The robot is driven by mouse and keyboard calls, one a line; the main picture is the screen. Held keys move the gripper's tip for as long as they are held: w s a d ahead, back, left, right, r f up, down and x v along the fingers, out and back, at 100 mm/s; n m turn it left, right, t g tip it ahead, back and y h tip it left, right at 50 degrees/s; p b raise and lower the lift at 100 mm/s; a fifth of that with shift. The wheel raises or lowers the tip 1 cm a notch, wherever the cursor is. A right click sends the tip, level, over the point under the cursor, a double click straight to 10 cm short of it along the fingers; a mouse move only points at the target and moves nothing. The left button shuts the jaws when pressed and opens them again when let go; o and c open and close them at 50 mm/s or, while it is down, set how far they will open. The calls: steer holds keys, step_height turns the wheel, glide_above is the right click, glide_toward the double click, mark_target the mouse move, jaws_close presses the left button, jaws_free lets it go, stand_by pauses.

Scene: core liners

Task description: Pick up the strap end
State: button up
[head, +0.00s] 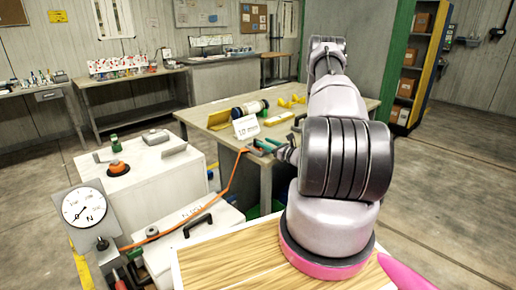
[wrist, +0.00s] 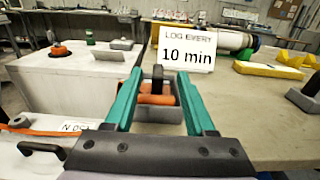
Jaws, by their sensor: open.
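An orange strap (head: 231,180) runs from the white case at lower left up to the corner of the workbench, beside my gripper (head: 268,146). In the wrist view, my gripper (wrist: 160,76) has its two teal fingers spread apart. Between them, farther off, a small grey tray (wrist: 150,113) on the bench holds orange rounded pieces (wrist: 156,93) and a dark upright part. I cannot tell whether one of these is the strap end. An orange strip (wrist: 25,129) also shows at the left edge of the wrist view. Nothing is visibly gripped.
A "LOG EVERY 10 min" sign (wrist: 187,48) stands behind the tray. A yellow block (wrist: 267,69) and a rolled cylinder (head: 249,109) lie on the workbench (head: 215,116). A white cabinet (head: 150,195) stands to the left, with a dial gauge (head: 84,207) nearer.

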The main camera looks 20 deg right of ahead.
steer(key=x, duration=0.5)
steer(key=shift+f, duration=0.15)
steer(key=shift+s+a, duration=0.1)
jaws_close()
